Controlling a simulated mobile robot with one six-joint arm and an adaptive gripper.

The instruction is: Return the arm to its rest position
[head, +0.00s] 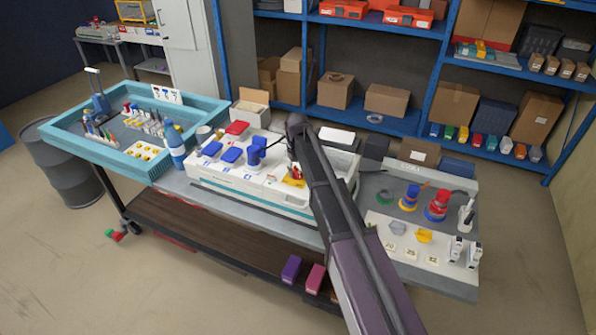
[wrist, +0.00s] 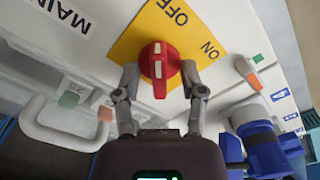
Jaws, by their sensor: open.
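My gripper (wrist: 159,74) is open in the wrist view. Its two fingers stand on either side of a red rotary knob (wrist: 159,60); whether they touch it I cannot tell. The knob sits on a yellow plate (wrist: 205,22) marked OFF and ON, and its grip bar runs upright in the wrist view. In the head view my arm reaches from the lower right up to the white socket box (head: 250,185), with the yellow plate (head: 293,183) just below its end. The fingers are hard to make out there.
Blue plugs (head: 256,150) and blue socket covers stand left of the arm's end. In the wrist view a blue and white plug (wrist: 262,135) is close at right, a white handle (wrist: 65,125) at left. Shelves are behind.

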